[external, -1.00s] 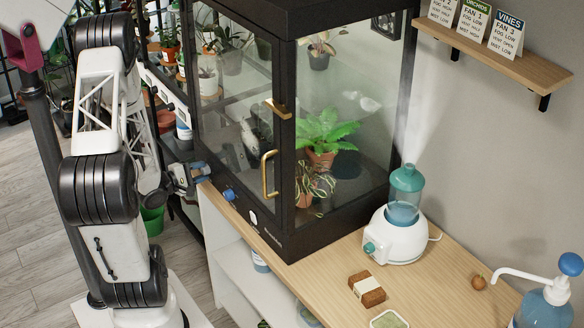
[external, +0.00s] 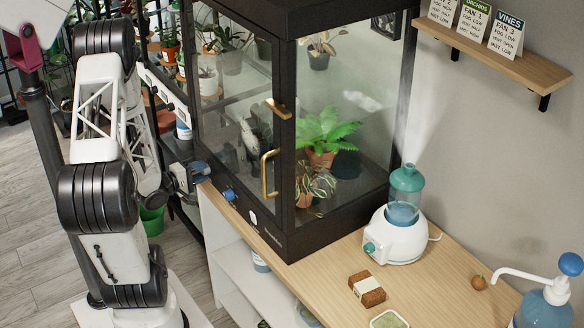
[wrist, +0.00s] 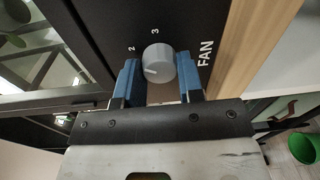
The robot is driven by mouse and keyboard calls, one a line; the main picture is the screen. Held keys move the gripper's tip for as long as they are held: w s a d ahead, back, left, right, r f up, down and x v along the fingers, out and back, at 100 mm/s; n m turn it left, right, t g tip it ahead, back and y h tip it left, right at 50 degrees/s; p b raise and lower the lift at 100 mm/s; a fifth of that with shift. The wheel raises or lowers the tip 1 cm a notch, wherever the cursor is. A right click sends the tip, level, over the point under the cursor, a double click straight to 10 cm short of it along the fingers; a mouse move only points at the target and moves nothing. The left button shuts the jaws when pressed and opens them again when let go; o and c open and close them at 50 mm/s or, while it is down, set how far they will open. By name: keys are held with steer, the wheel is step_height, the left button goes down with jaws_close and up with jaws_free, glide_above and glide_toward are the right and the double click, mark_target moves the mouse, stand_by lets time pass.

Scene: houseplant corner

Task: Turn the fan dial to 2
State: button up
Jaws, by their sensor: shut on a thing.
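The fan dial (wrist: 158,62) is a round, light grey knob on the dark front panel of the glass cabinet. In the wrist view it sits between the blue fingertips of my gripper (wrist: 158,68), which are shut on its sides. The digits 2 and 3 show beside the knob, and the word FAN (wrist: 205,53) is at its right. A pale mark shows on the knob's lower left part; the exact setting is hard to tell. In the external view my gripper (external: 199,173) is at the cabinet's near left front corner and hides the dial.
The glass plant cabinet (external: 290,240) stands on a wooden bench. A blue knob (external: 229,194) and a white knob (external: 252,217) are further along its front edge, below the brass door handle (external: 269,174). A fogger (external: 397,234) stands at right. Signs (external: 507,36) rest on the shelf.

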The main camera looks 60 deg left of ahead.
steer(key=o, duration=0.9)
steer(key=shift+s, duration=0.15)
steer(key=shift+s+d+r, duration=0.1)
steer(key=shift+s, duration=1.8)
steer(key=shift+s+d+r, duration=0.1)
steer(key=shift+s, duration=1.75)
